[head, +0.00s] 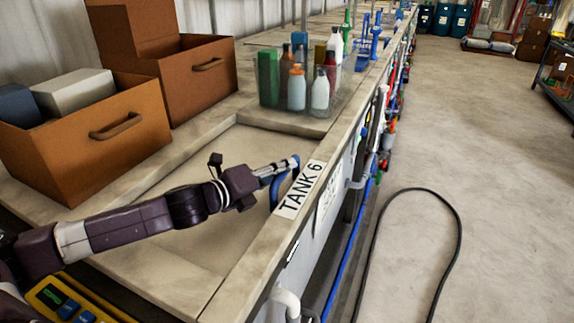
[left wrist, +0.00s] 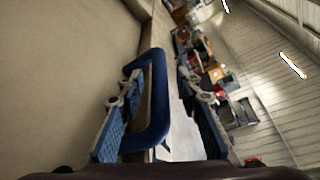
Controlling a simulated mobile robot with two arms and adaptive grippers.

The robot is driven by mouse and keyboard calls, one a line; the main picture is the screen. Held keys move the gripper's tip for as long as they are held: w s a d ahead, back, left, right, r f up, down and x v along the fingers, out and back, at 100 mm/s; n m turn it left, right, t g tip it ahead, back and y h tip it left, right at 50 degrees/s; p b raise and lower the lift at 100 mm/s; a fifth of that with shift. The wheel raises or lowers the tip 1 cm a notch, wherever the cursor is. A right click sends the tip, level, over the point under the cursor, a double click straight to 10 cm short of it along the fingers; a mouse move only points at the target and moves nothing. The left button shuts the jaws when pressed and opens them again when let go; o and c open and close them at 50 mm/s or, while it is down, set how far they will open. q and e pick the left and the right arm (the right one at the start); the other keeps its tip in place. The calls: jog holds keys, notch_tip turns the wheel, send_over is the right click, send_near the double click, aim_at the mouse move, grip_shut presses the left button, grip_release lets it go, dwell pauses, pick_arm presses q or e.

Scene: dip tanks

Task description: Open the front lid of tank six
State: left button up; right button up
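The front lid (head: 205,165) of tank six is a beige panel that looks flat and closed in the tank top. Its blue handle (head: 276,190) stands near the right edge, beside the "TANK 6" label (head: 300,190). My left gripper (head: 285,165) is at this handle. In the left wrist view, the blue handle (left wrist: 158,100) lies between the two fingers of the open left gripper (left wrist: 160,115). A gap shows between the handle and the right finger. The left finger is close to the handle; I cannot tell whether it touches. My right gripper is not in view.
A clear tray of bottles (head: 322,110) stands beyond the lid. Brown boxes (head: 150,140) with handles stand to the left. Hoses and pipes (head: 370,165) run along the tank's front side. A black hose loop (head: 458,225) lies on the otherwise open floor at right.

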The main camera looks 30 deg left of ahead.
pick_arm(q)
jog(key=shift+p+x, duration=0.35)
jog(key=shift+x, duration=0.9)
jog(key=shift+c, duration=0.4)
grip_shut()
